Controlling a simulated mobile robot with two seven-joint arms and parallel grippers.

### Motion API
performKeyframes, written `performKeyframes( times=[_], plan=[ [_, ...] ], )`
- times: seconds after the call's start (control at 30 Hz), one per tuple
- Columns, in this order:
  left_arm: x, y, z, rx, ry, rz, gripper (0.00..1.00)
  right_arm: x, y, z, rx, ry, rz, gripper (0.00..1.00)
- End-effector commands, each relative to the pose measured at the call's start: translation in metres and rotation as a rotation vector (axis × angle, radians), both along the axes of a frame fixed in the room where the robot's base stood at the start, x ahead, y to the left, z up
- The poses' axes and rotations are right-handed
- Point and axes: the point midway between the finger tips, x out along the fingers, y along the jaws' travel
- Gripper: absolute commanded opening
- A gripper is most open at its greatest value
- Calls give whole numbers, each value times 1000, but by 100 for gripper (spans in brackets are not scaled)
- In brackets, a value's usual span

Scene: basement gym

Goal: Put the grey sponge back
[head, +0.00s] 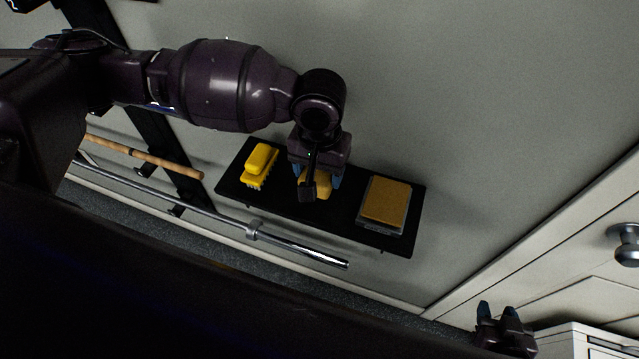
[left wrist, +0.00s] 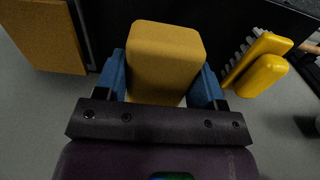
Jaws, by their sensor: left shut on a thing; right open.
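My left gripper (head: 316,178) is shut on a tan-yellow sponge-like block (head: 322,188). In the left wrist view the block (left wrist: 165,55) sits between the blue fingers (left wrist: 162,78). The block is at the middle of a black wall shelf (head: 285,205); I cannot tell whether it touches the shelf. No plainly grey sponge shows. At the shelf's right end, an orange-tan pad (head: 386,202) lies on a grey, tray-like piece (head: 364,218). My right gripper (head: 497,312) is open and empty at the lower right, away from the shelf.
A yellow brush (head: 260,165) with bristles lies on the shelf's left part, close to my left gripper. A metal bar (head: 300,250) and a wooden stick (head: 150,157) are at the left on a black rack. White cabinets with a round knob (head: 627,240) stand at the right.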

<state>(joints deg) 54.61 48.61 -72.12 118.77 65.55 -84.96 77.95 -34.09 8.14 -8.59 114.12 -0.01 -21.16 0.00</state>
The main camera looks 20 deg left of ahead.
Motion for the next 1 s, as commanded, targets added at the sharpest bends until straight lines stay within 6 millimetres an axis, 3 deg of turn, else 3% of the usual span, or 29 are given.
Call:
performKeyframes(
  times=[0.17, 0.5, 0.87, 0.9, 1.0],
  plan=[
    [0, 0, -9, 0, 0, -1, 41, 2, 0, 0, 0, -4, 2, 43],
    [0, 0, -47, 0, 1, -1, 41, -4, -1, -7, 0, 8, -2, 43],
    [0, 0, -50, 0, 0, -1, 41, -9, -1, -8, 0, 18, -4, 43],
    [0, 0, -50, 0, -1, -1, 66, -8, -1, -8, 0, 18, -4, 43],
    [0, 0, -50, 0, 0, -1, 81, -7, -1, -8, -1, 15, -4, 43]
  ],
)
